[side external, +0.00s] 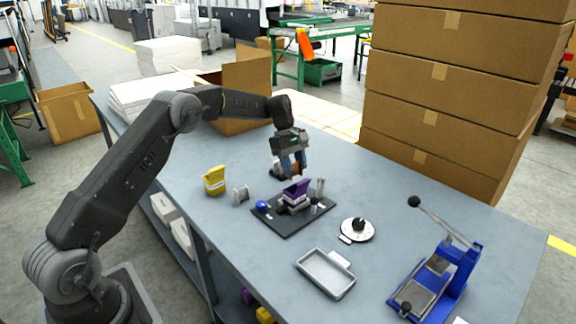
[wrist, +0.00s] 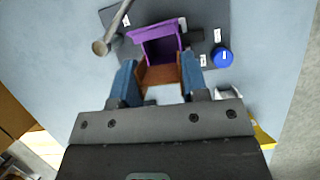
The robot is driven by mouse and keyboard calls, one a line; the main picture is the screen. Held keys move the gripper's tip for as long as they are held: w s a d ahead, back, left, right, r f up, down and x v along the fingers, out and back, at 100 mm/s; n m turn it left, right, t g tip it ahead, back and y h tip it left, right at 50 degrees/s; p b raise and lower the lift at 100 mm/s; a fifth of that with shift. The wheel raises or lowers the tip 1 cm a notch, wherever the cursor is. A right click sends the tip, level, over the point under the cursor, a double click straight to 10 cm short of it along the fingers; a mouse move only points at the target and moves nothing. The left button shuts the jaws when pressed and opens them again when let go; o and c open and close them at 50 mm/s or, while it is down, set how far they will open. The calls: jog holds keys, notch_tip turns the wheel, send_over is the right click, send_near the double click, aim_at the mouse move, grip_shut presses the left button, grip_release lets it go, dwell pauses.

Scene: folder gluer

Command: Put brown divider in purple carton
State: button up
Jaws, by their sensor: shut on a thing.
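The purple carton (side external: 297,190) stands open on a dark base plate (side external: 291,222) on the table; in the wrist view the purple carton (wrist: 157,33) shows its dark open inside. My gripper (side external: 290,170) is above the table, behind the carton in the side view. In the wrist view my gripper (wrist: 160,78) has its blue fingers shut on the brown divider (wrist: 160,74). The divider's far edge overlaps the carton's opening in the picture; whether it is inside or only above, I cannot tell. In the side view the divider is mostly hidden by the fingers.
A yellow carton (side external: 215,180) and a small white spool-like part (side external: 241,194) stand left of the plate. A blue knob (side external: 262,206) and a lever post (side external: 320,188) flank the carton. A grey tray (side external: 326,273), a round dial (side external: 357,229) and a blue press (side external: 436,280) are to the right.

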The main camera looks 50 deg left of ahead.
jog(key=shift+d+r+n, duration=0.1)
jog(key=shift+d+n, duration=0.05)
jog(key=shift+n, duration=0.15)
jog(key=shift+w+d+f, duration=0.1)
jog(key=shift+f, duration=2.9)
jog(key=o, duration=1)
notch_tip(320, 180, up, 10)
jog(key=shift+r, duration=0.1)
